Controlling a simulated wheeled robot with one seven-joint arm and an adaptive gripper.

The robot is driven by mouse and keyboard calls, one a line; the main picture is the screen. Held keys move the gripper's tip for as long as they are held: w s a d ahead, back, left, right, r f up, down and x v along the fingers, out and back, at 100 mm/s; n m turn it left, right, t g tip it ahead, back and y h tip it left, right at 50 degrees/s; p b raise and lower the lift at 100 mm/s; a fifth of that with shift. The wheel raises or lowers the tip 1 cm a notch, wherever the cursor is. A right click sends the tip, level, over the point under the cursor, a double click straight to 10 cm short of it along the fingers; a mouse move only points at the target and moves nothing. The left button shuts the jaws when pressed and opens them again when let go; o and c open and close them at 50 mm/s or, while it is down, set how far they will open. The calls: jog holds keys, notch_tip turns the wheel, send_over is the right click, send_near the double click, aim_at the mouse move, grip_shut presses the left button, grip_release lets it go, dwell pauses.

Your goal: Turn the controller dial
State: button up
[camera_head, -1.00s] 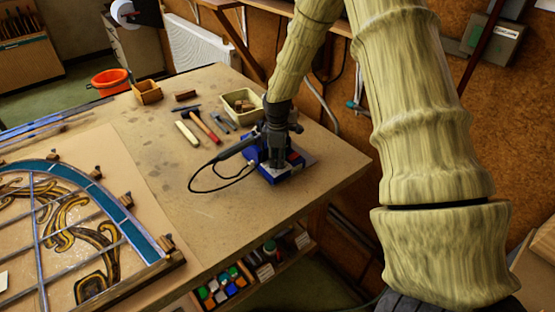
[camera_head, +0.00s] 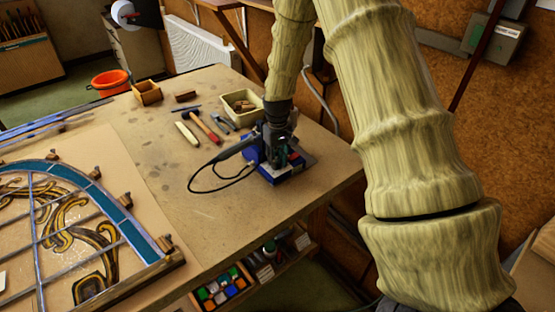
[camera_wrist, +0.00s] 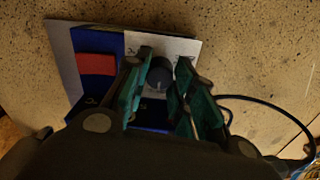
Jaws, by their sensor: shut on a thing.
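The controller (camera_head: 287,174) is a blue box with a pale front panel on the right part of the workbench. In the wrist view the controller (camera_wrist: 88,108) shows a red switch (camera_wrist: 96,64) and a round dark dial (camera_wrist: 160,76) with a light pointer mark. My gripper (camera_wrist: 164,66) points down over the panel, its green-padded fingers on either side of the dial and shut on it. In the head view my gripper (camera_head: 277,155) hides the dial and much of the panel.
A dark-handled tool (camera_head: 234,149) with a looping black cable lies at the controller's left. A red-handled hammer (camera_head: 203,127), a cream tray (camera_head: 241,103) and a leaded panel (camera_head: 128,226) lie on the workbench (camera_head: 190,190). The bench's right edge is close.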

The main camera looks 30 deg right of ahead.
jog(key=m, duration=0.6)
jog(key=shift+w+r, duration=0.15)
jog(key=m, duration=0.5)
jog(key=shift+m, duration=0.4)
jog(key=o, duration=1.1)
jog(key=shift+c, duration=0.2)
notch_tip(320, 180, up, 12)
